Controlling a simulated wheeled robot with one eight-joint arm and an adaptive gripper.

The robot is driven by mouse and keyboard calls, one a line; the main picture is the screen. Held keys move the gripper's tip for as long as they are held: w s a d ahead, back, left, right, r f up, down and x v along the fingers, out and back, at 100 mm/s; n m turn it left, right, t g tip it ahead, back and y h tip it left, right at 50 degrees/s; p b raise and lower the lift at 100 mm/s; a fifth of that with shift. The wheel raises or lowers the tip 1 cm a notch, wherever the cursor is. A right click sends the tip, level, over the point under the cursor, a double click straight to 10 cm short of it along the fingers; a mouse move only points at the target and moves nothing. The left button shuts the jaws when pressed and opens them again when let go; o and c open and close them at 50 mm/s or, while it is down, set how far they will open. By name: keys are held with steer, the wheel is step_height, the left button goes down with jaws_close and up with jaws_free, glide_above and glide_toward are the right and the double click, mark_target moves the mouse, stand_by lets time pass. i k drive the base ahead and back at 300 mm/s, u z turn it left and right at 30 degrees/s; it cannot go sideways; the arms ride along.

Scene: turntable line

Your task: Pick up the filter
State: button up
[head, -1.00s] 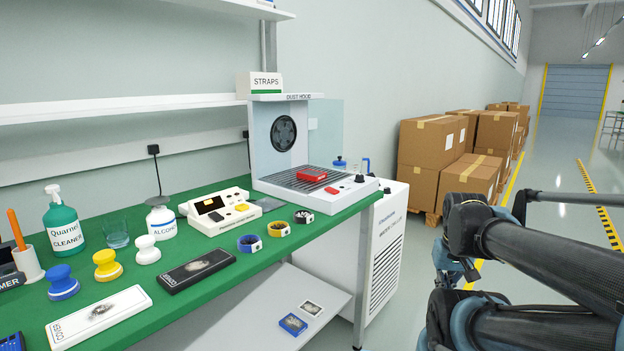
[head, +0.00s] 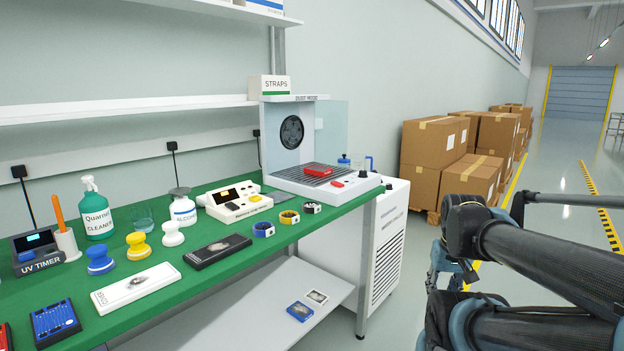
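No item is labelled as a filter. Two small flat framed squares lie on the white lower shelf under the bench: one blue-framed square (head: 300,311) and one white-framed square (head: 317,297). They look filter-like, but I cannot tell for sure. The dust hood (head: 327,178) stands at the far end of the green bench, with a round dark fan opening and a red block (head: 318,170) on its grille. My dark arm fills the lower right, apart from the bench. My gripper's fingers cannot be made out.
The green bench (head: 150,318) holds bottles, coloured knobs, flat cases, tape-like rings and a UV timer (head: 38,254). A white cabinet (head: 388,245) stands under the hood end. Cardboard boxes (head: 432,150) are stacked along the wall. The floor to the right is open.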

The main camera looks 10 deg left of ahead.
mark_target(316, 170)
steer(key=z, duration=0.05)
steer(key=k, duration=1)
steer(key=z, duration=0.4)
steer(key=i, duration=1.85)
steer(key=u, duration=0.55)
steer(key=i, duration=0.5)
steer(key=u, duration=0.25)
